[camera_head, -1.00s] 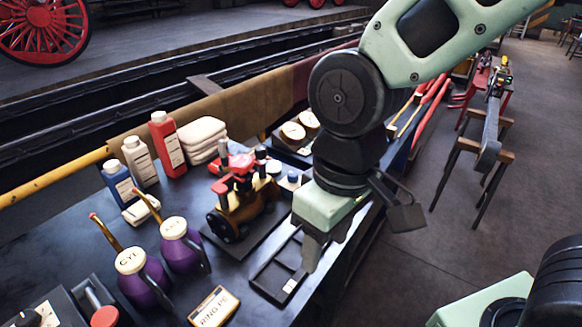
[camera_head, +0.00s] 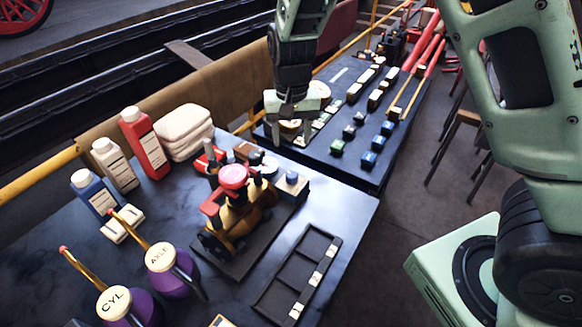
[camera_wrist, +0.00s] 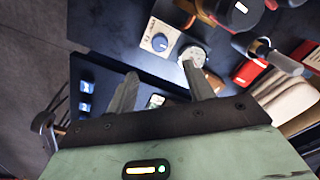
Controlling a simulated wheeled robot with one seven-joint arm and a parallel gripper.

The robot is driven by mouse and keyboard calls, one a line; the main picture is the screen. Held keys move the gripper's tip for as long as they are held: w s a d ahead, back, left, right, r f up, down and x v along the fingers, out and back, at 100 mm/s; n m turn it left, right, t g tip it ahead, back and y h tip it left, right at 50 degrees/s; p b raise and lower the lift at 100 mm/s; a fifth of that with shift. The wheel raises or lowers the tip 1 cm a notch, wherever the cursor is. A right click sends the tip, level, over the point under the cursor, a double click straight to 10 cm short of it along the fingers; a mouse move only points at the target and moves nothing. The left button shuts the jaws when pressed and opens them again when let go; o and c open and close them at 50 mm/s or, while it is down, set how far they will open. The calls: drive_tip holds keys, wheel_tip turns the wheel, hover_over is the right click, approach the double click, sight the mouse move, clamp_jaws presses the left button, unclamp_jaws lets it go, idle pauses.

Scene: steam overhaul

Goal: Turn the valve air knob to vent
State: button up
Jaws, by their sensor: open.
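A small box with a blue knob (camera_wrist: 160,42) on a pale, marked face shows ahead of my fingertips in the wrist view; it looks like the valve air knob. Its markings are too small to read, so I cannot tell its setting. In the head view this blue-knobbed box (camera_head: 291,181) stands behind the small engine model (camera_head: 238,215). My gripper (camera_head: 291,138) is open and empty, pointing down above and beyond the box, near the gap between the two benches. In the wrist view its fingers (camera_wrist: 160,72) are apart and I see no contact with the knob.
A pale round disc (camera_wrist: 195,55) sits beside the box. Red, white and blue bottles (camera_head: 143,143) and folded cloths (camera_head: 185,132) stand at the left. A black compartment tray (camera_head: 262,300) lies in front. The far bench (camera_head: 310,155) holds several small parts.

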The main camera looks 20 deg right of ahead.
sight(292, 174)
wheel_tip(292, 174, down, 12)
drive_tip(key=shift+p, duration=0.8)
drive_tip(key=c, duration=1)
